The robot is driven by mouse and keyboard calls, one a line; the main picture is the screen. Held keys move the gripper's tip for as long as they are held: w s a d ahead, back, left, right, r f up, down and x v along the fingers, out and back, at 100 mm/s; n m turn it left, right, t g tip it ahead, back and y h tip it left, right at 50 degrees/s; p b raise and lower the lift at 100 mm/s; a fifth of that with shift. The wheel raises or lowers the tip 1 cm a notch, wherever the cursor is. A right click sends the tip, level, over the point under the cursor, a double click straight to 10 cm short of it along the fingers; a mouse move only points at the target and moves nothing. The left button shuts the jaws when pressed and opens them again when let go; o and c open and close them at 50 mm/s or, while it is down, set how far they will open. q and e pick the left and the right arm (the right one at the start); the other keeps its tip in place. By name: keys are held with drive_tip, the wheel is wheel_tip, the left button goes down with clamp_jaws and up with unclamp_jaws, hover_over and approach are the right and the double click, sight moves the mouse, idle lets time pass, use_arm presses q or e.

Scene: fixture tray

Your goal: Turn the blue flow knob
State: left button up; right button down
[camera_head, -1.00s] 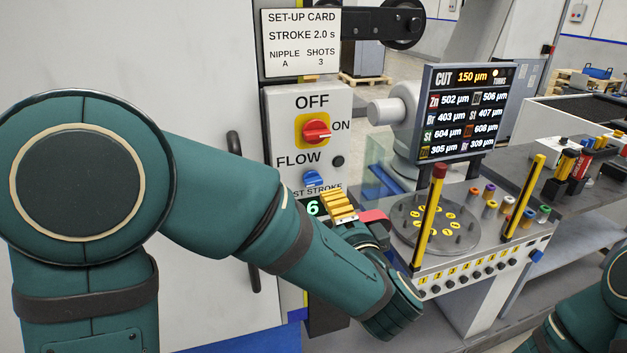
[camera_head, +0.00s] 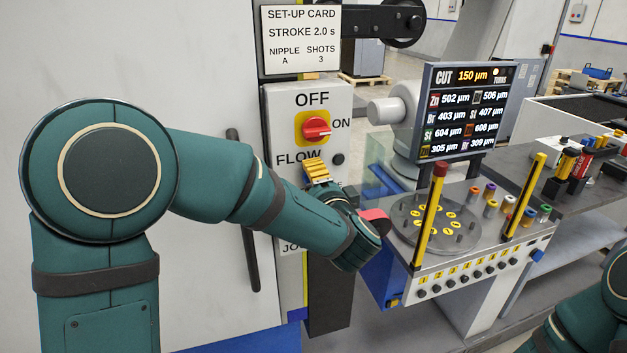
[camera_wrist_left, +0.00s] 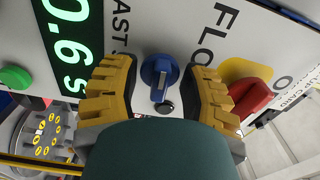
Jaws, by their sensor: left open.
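The blue flow knob (camera_wrist_left: 160,75) sits on the white panel, in the left wrist view. It shows between the two yellow fingers, with a visible gap on each side. My left gripper (camera_head: 317,170) is open in front of the panel, just below the FLOW label. In the head view it hides the knob. I cannot tell how far the fingertips are from the panel. My right gripper is out of view; only part of my right arm shows at bottom right.
A red switch (camera_head: 316,129) on a yellow plate sits above, marked OFF and ON; it is close to one finger in the wrist view. A dark button (camera_wrist_left: 167,107) is beside the knob. A green display (camera_wrist_left: 70,35) and green button (camera_wrist_left: 15,78) lie left.

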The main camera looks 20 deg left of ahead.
use_arm(q)
clamp_jaws()
